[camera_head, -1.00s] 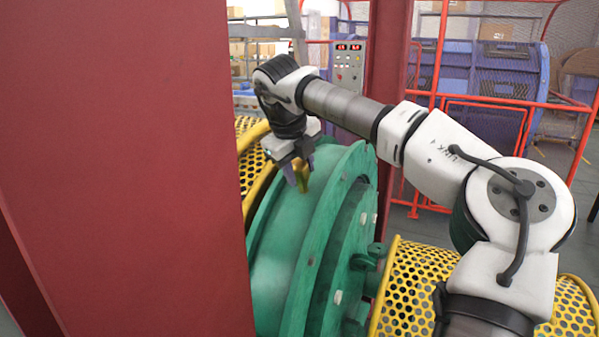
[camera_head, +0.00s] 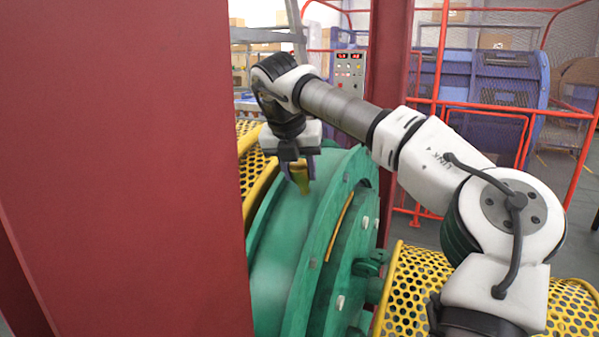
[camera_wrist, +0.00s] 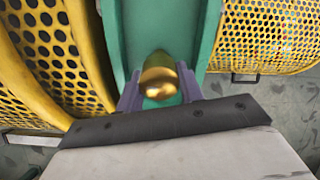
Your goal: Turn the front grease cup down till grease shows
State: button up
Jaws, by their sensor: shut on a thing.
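The brass-coloured front grease cup (camera_head: 301,187) stands on top of the round green housing (camera_head: 285,240). My gripper (camera_head: 297,170) points down from above, its purple fingers shut on the cup. In the wrist view the shiny cup (camera_wrist: 160,78) sits between the two fingers (camera_wrist: 159,90), one on each side. The cup's base is partly blurred in the head view.
A broad red post (camera_head: 130,170) fills the left of the head view. Yellow perforated guards (camera_head: 410,285) flank the housing. A control panel (camera_head: 349,70) and red fence rails (camera_head: 480,102) stand behind. Open floor (camera_head: 420,230) shows at the right.

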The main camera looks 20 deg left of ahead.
jog(key=shift+m, duration=0.8)
jog(key=o, duration=1)
jog(key=p+v, duration=0.2)
jog(key=v, duration=1.2)
